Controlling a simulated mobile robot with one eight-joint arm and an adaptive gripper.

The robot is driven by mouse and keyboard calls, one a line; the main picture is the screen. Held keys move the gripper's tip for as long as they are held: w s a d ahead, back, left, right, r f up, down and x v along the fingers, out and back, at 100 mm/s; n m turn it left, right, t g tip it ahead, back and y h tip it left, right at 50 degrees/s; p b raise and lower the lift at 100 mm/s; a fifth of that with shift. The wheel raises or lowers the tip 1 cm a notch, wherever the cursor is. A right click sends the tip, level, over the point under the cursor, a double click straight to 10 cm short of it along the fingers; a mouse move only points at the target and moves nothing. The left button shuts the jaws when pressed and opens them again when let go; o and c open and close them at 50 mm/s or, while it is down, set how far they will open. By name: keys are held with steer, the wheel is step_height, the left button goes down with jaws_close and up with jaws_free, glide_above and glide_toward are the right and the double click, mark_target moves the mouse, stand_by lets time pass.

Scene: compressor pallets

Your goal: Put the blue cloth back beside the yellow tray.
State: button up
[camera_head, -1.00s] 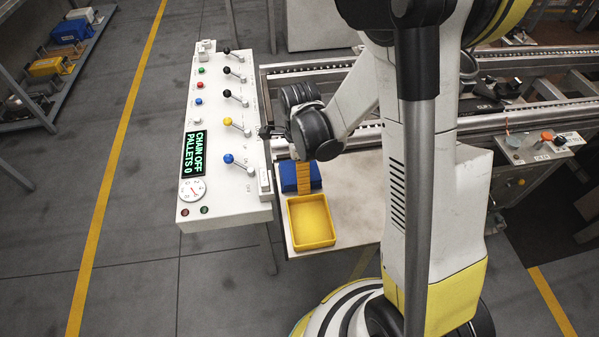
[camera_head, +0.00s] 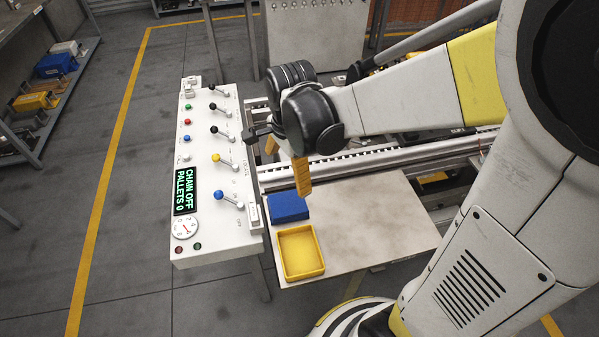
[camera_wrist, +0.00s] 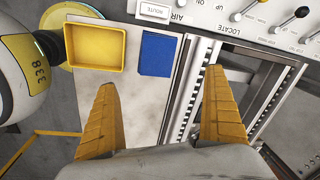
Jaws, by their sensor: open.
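The blue cloth (camera_head: 288,207) lies flat on the pale table board, just behind the yellow tray (camera_head: 281,268) in the head view, close beside it. In the wrist view the cloth (camera_wrist: 157,55) is to the right of the empty tray (camera_wrist: 121,52), with a narrow gap between them. My gripper (camera_head: 303,190) is above the board near the cloth, and its yellow finger partly shows in the head view. In the wrist view my gripper (camera_wrist: 160,90) has its two fingers wide apart with nothing between them.
A white control panel (camera_head: 215,160) with levers and a display reading "CHAIN OFF PALLETS 0" stands left of the board. A conveyor rail (camera_head: 360,162) runs behind it. The board's right part (camera_head: 385,215) is clear. A shelf (camera_head: 60,105) holds bins at far left.

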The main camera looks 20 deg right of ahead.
steer(key=s+r+n+t, duration=0.5)
steer(key=s+r+n, duration=0.4)
steer(key=n, duration=0.7)
steer(key=shift+s+r+t, duration=0.2)
steer(key=shift+r+t, duration=0.1)
steer(key=shift+t, duration=0.1)
